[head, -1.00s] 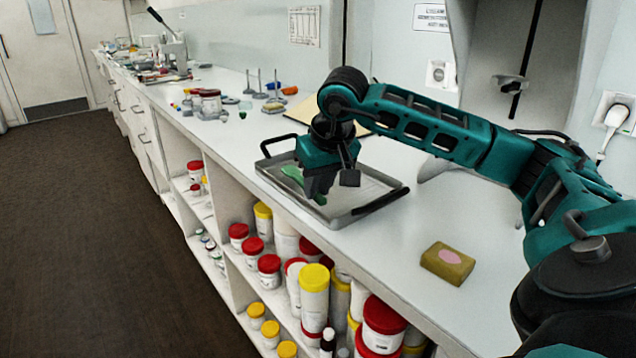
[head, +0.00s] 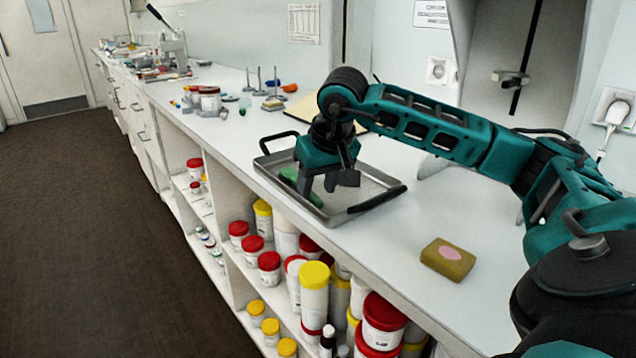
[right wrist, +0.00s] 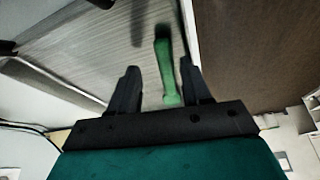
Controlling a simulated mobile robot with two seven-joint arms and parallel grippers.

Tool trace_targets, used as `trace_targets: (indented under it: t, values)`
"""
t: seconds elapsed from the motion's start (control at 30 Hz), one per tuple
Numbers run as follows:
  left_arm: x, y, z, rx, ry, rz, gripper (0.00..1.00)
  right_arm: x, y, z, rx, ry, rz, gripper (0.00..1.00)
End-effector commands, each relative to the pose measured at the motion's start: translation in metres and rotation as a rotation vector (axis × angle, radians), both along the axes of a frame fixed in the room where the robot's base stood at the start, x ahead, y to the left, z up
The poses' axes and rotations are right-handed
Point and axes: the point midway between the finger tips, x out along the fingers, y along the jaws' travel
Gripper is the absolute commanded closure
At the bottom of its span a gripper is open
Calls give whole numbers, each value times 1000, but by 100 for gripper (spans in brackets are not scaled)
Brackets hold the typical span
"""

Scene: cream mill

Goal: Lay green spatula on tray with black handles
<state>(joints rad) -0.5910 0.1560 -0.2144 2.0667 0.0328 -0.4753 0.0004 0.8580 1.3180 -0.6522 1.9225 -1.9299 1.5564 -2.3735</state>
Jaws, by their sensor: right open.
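The grey metal tray with black handles (head: 352,205) lies on the white counter, near its front edge. The green spatula (head: 290,174) lies in the tray at its left side, partly hidden behind my right gripper. My right gripper (head: 319,187) is open above the tray, fingers pointing down. In the right wrist view the spatula (right wrist: 167,65) extends from between the open fingers (right wrist: 158,85) over the tray's ribbed floor (right wrist: 95,50); I see no finger pressing on it. My left gripper is not in view.
A brown sponge-like block with a pink spot (head: 447,260) lies on the counter at the right. Stands and small jars (head: 210,100) are farther back on the left. Shelves below hold several lidded jars (head: 314,290). The counter right of the tray is mostly clear.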

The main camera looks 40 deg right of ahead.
Motion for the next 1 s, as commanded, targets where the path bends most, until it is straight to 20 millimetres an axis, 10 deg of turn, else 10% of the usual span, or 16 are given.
trace_targets:
  t: [1.0]
  values:
    - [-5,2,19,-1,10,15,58,-47,14,120,0,0,0,51]
